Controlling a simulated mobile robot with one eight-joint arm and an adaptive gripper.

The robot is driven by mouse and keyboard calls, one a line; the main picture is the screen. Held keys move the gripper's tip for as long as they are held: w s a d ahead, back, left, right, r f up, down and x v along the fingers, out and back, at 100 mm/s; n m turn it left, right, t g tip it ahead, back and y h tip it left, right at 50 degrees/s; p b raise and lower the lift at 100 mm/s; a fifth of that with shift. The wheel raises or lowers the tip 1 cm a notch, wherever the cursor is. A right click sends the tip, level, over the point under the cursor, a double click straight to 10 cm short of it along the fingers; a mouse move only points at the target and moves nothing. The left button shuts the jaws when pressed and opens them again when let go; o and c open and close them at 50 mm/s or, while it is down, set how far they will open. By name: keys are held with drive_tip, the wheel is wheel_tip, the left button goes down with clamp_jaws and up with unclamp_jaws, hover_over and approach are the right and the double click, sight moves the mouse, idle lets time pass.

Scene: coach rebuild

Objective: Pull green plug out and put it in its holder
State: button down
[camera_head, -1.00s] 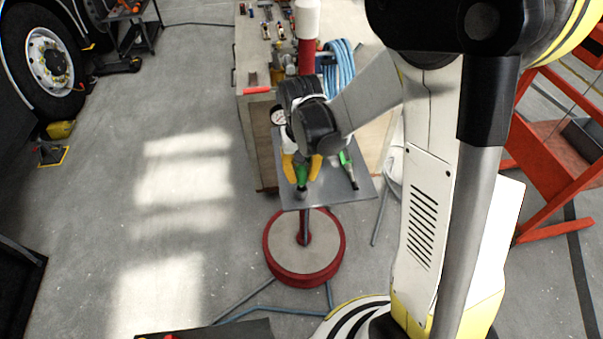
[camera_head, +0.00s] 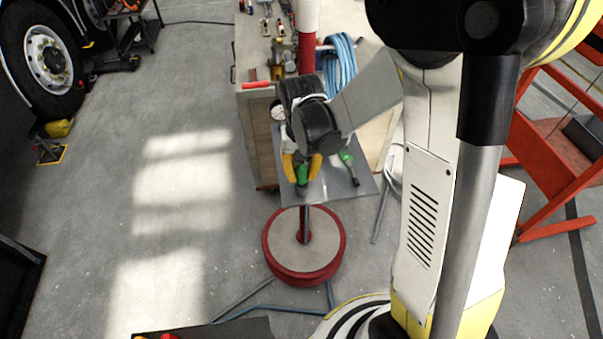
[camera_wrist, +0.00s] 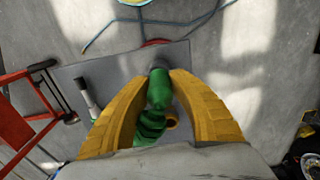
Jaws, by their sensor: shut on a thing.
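The green plug (camera_wrist: 158,92) is between the yellow fingers of my gripper (camera_wrist: 160,88) in the wrist view, and the gripper is shut on it. In the head view my gripper (camera_head: 302,168) is over the grey plate of the stand, with the green plug (camera_head: 302,174) between its fingers. A second green-ended tool (camera_head: 347,160) with a dark shaft lies to the right on the plate (camera_head: 325,188).
The stand has a round red-rimmed base (camera_head: 303,262). A workbench (camera_head: 257,130) with tools and a blue coiled hose (camera_head: 340,68) stands behind. A red frame (camera_head: 560,150) is at the right. Open floor lies to the left.

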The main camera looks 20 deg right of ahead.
drive_tip(key=shift+f+b, duration=0.7)
drive_tip(key=shift+f, duration=0.1)
drive_tip(key=c, duration=1.1)
unclamp_jaws()
drive_tip(key=shift+c, duration=0.2)
wheel_tip(320, 180, up, 12)
drive_tip(key=shift+r, duration=0.1)
drive_tip(key=s+f+n+t+b, duration=0.2)
drive_tip(key=s+f+t+b, duration=0.5)
drive_tip(key=b, duration=0.8)
drive_tip(key=s+f, duration=0.3)
drive_tip(key=s, duration=0.2)
drive_tip(key=shift+f+b, duration=0.4)
